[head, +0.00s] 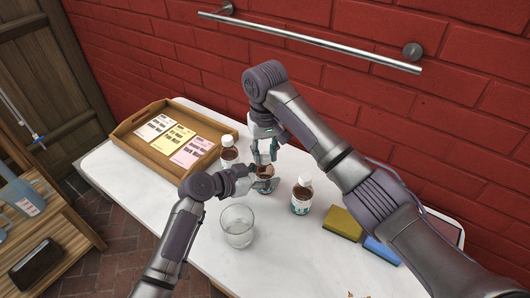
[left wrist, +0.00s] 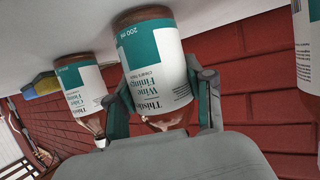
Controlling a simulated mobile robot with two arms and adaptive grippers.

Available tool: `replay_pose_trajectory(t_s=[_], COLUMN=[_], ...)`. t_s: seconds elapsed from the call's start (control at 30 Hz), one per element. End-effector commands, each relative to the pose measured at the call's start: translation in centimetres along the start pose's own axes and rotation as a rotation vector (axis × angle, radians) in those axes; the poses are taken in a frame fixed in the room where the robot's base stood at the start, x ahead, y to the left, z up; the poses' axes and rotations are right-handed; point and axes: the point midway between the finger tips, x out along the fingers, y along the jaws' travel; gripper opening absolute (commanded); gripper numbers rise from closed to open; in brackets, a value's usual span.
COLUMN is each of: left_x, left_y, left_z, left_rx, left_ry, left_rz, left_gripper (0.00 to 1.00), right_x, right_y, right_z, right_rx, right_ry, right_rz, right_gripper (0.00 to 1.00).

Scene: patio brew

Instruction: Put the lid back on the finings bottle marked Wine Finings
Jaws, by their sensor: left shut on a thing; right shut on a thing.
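The brown Wine Finings bottle (left wrist: 150,55) has a white and teal label and shows upside down in the left wrist view. It stands on the table, and its brown shoulder (head: 265,170) shows in the head view. My left gripper (head: 262,184) is shut around its sides. My right gripper (head: 266,155) is shut directly above the bottle, pointing down. What it holds, apparently the lid, is mostly hidden by the fingers. I cannot tell whether it touches the bottle's mouth, which is hidden in the left wrist view.
White-capped bottles stand close by at left (head: 229,155) and right (head: 301,197); the right one's label reads Cider Finings. An empty glass (head: 237,230) stands in front. A wooden tray (head: 122,138) holds cards. Yellow (head: 343,223) and blue (head: 380,249) sponges lie right. The white table (head: 130,182) is clear at left.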

Motion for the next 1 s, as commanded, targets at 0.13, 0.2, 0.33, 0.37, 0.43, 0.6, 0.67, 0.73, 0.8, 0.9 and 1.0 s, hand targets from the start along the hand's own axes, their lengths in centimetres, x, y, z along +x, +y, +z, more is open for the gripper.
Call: replay_pose_trajectory(t_s=[0.13,0.2,0.33,0.37,0.43,0.6,0.67,0.73,0.8,0.9,1.0], left_x=[0.0,0.0,0.0,0.0,0.0,0.0,0.0,0.0,0.0,0.0,0.0], left_y=[0.0,0.0,0.1,0.1,0.1,0.1,0.1,0.1,0.1,0.1,0.1], left_z=[0.0,0.0,0.1,0.0,0.0,0.1,0.0,0.0,0.0,0.0,0.0], left_rx=[0.000,0.000,0.000,0.000,0.000,0.000,0.000,0.000,0.000,0.000,0.000], left_ry=[-0.001,-0.001,-0.001,-0.001,-0.001,-0.001,-0.001,-0.001,-0.001,-0.001,-0.001], left_rz=[0.001,0.001,0.001,0.001,0.001,0.001,0.001,0.001,0.001,0.002,0.002], left_gripper=[0.00,0.00,0.00,0.00,0.00,0.00,0.00,0.00,0.00,0.00,0.00], right_x=[0.1,0.0,0.0,0.0,0.0,0.0,0.0,0.0,-0.1,-0.6,-2.0], right_y=[-0.1,0.0,0.0,0.0,0.0,0.0,0.0,0.0,0.0,0.0,0.0], right_z=[0.0,0.0,-0.1,-0.1,-0.1,-0.1,0.0,0.0,-0.1,-0.1,-0.1], right_rx=[0.307,0.371,0.363,0.363,0.362,0.360,0.360,0.360,0.359,0.359,0.358], right_ry=[0.000,0.002,0.003,0.003,0.003,0.002,0.002,0.002,0.002,0.004,0.006], right_rz=[-0.002,0.000,0.001,0.001,0.001,0.000,0.000,0.000,0.000,0.000,0.000], right_gripper=[0.00,0.00,0.00,0.36,0.48,0.61,0.61,0.61,0.61,0.61,0.61])
